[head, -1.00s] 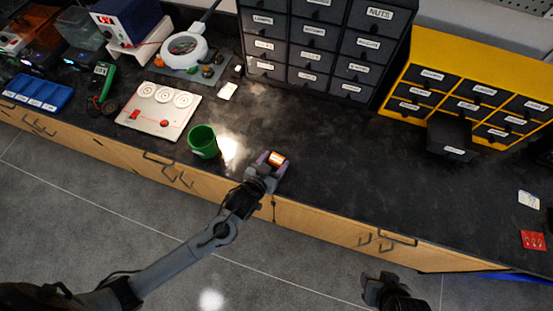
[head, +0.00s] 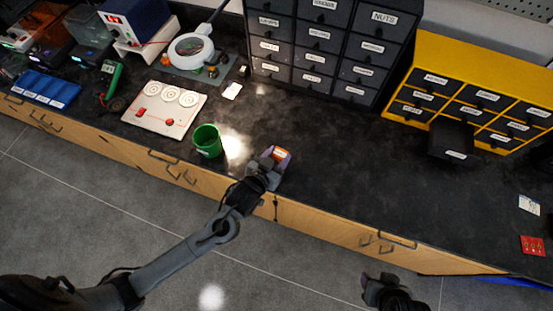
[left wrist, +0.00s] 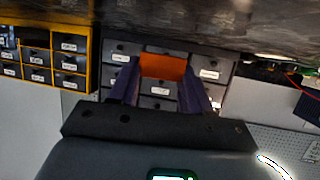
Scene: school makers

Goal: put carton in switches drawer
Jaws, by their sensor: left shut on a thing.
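The carton (head: 281,154), small and orange with a pale label, is held in my left gripper (head: 273,158) above the front part of the dark counter. In the left wrist view the orange carton (left wrist: 163,66) sits between the two purple-grey fingers (left wrist: 160,88). A dark drawer (head: 452,140) is pulled out of the yellow cabinet (head: 430,68) at the right, well away from the carton. Its front label is too small to read, so I cannot tell whether it is the switches drawer. My right gripper (head: 376,288) is low in the head view, in front of the counter; its jaws are unclear.
A green cup (head: 207,141) stands left of my left gripper. A dark drawer cabinet (head: 325,50) stands behind. A white panel (head: 164,110) and blue tray (head: 42,90) lie further left. The counter (head: 350,150) between carton and pulled-out drawer is clear.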

